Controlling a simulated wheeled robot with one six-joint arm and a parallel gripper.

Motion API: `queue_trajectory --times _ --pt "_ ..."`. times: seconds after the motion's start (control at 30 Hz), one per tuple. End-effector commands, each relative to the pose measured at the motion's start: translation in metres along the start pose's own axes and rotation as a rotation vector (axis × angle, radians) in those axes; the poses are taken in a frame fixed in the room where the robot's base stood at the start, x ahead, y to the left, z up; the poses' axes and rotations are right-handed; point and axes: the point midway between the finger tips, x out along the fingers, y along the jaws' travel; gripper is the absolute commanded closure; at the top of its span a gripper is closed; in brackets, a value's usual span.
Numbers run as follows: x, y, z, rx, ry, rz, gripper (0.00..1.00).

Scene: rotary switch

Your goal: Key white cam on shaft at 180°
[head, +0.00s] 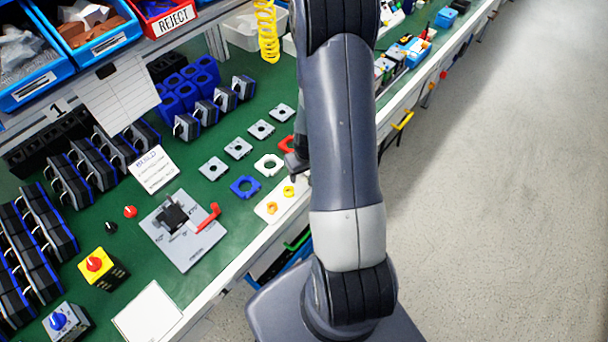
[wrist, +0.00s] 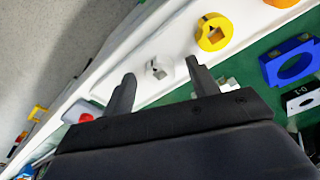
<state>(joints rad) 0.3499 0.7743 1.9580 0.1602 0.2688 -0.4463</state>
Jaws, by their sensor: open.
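The white cam (wrist: 158,68) lies on a white strip-like tray (wrist: 112,68) in the wrist view. My gripper (wrist: 160,84) is open, its two fingers pointing toward the cam, which shows in the gap between them, a little beyond the tips. Nothing is held. In the head view my gripper (head: 296,165) is over the tray's far end, partly behind my arm, and the white cam cannot be made out. A black switch body (head: 174,215) sits on a grey marked plate (head: 195,252), with a red handle (head: 208,217) beside it. The shaft is too small to tell.
A yellow cam (wrist: 214,32) and an orange cam (wrist: 280,2) lie along the same tray. A yellow box with red knob (head: 94,264) stands at front left.

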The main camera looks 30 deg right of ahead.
Motion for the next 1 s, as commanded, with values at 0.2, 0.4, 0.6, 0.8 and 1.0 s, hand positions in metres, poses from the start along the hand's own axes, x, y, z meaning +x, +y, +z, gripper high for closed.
queue_trajectory --times 0.2,0.4,0.6,0.8,1.0 --pt "-0.0002 0.0 0.0 0.0 0.0 0.0 0.55" --pt "-0.0003 0.0 0.0 0.0 0.0 0.0 0.72" --pt "-0.0003 0.0 0.0 0.0 0.0 0.0 0.88" --pt "-0.0003 0.0 0.0 0.001 0.0 0.0 0.92" --pt "-0.0037 0.0 -0.0009 0.0 0.001 0.0 0.92"
